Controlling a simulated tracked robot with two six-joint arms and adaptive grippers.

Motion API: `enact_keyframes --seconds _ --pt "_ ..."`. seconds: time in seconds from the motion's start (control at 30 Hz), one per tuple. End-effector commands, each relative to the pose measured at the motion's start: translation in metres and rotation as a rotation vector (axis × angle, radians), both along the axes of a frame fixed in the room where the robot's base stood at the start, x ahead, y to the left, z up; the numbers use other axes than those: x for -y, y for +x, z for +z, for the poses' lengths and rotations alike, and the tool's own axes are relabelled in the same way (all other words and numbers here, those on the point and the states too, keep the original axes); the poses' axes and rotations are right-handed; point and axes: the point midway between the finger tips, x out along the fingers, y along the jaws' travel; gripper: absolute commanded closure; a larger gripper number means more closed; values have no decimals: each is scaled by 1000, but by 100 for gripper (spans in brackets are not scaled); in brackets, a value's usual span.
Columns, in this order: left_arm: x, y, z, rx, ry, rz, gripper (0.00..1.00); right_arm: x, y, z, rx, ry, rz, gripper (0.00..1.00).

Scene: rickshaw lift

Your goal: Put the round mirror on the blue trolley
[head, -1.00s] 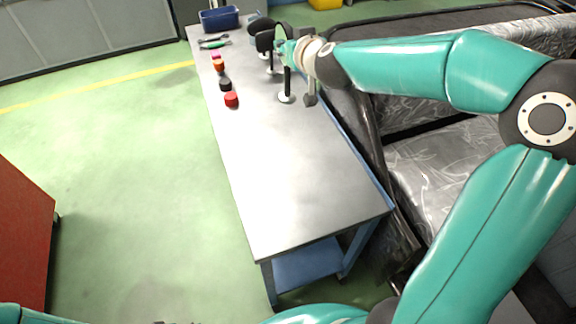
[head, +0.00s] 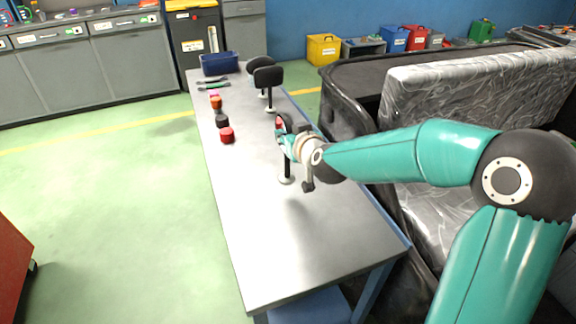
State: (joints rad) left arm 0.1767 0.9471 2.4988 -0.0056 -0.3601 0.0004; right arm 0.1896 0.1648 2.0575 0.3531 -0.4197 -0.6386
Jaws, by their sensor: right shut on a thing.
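My right gripper (head: 288,142), reaching in from the right, is shut on the round mirror (head: 287,165). The mirror has a round head, a dark upright stem and a pale round base, and it stands upright over the metal bench top (head: 262,240). The gripper covers part of its head, and I cannot tell whether the base touches the bench. Two other black-headed mirrors stand behind it, one of them (head: 268,76) with an oblong head. I cannot make out a separate blue trolley; the bench itself has a blue frame (head: 372,292). My left gripper is not in view.
A red cap (head: 227,135), a black one (head: 222,121) and an orange one (head: 216,103) line the bench's left side. A blue bin (head: 219,63) stands at its far end. A dark vehicle with a wrapped seat (head: 480,85) is on the right. The near bench top is clear.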

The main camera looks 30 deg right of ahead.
Motion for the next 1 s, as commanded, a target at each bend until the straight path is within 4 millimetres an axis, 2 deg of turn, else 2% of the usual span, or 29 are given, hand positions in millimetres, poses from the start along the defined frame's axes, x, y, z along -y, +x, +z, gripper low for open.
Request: enact_keyframes --seconds 0.03,0.27,0.5,0.87,0.9,1.0 --pt "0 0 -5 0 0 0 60 0 0 -9 1 0 0 100" --pt "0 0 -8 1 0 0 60 1 0 -24 1 -2 -2 100" --pt "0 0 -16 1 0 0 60 2 -1 -56 1 -1 -3 100" --pt "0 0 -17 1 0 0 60 2 -1 -60 3 -2 -3 100" --pt "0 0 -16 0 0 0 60 2 -1 -60 1 0 -2 65" --pt "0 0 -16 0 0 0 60 2 -1 -60 1 0 -2 48"
